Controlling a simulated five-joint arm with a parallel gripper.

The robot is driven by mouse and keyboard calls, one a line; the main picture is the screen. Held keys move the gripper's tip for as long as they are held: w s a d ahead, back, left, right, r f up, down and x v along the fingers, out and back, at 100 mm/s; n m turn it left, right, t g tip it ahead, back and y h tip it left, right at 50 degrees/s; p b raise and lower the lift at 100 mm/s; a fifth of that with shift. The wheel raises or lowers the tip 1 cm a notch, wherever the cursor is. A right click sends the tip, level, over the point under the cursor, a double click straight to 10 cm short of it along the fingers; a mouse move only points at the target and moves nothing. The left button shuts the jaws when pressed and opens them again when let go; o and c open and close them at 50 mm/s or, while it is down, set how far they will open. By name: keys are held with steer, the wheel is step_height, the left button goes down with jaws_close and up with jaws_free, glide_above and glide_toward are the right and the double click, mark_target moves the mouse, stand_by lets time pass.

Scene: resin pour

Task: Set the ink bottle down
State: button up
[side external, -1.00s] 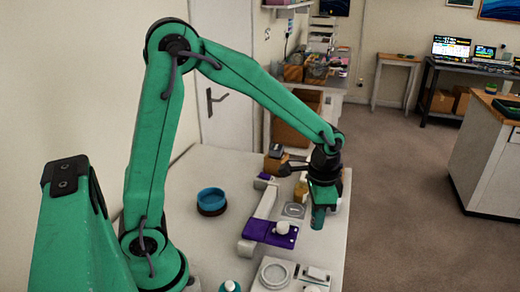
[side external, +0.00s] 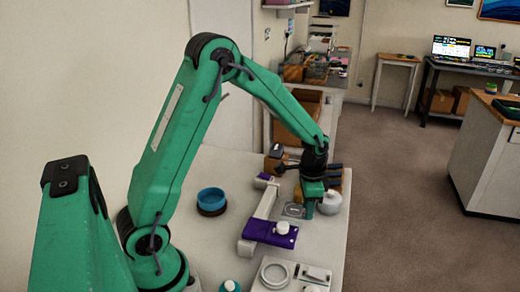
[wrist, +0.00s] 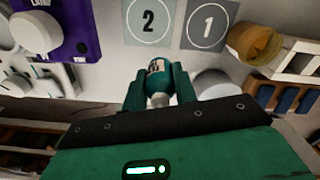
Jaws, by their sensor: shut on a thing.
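My gripper (wrist: 158,84) is shut on the ink bottle (wrist: 157,68), which shows between the two teal fingers in the wrist view. The bottle has a pale label with dark marks and a whitish end nearer the camera. Two grey square pads marked 2 (wrist: 149,21) and 1 (wrist: 208,22) lie beyond the fingers. In the side view my gripper (side external: 309,208) points down beside a grey pad (side external: 293,210). The bottle cannot be made out there, and I cannot tell whether it touches the table.
A round white vessel (side external: 329,203) stands just right of my gripper. The purple lamp unit (side external: 270,232) is in front, left of it. An amber jar (wrist: 257,42) is near pad 1.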

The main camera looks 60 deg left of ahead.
steer(key=shift+f, duration=1.9)
steer(key=shift+f, duration=0.15)
steer(key=o, duration=1)
steer(key=shift+c, duration=0.2)
step_height(320, 180, up, 12)
steer(key=shift+f, duration=0.1)
steer(key=shift+r, duration=0.3)
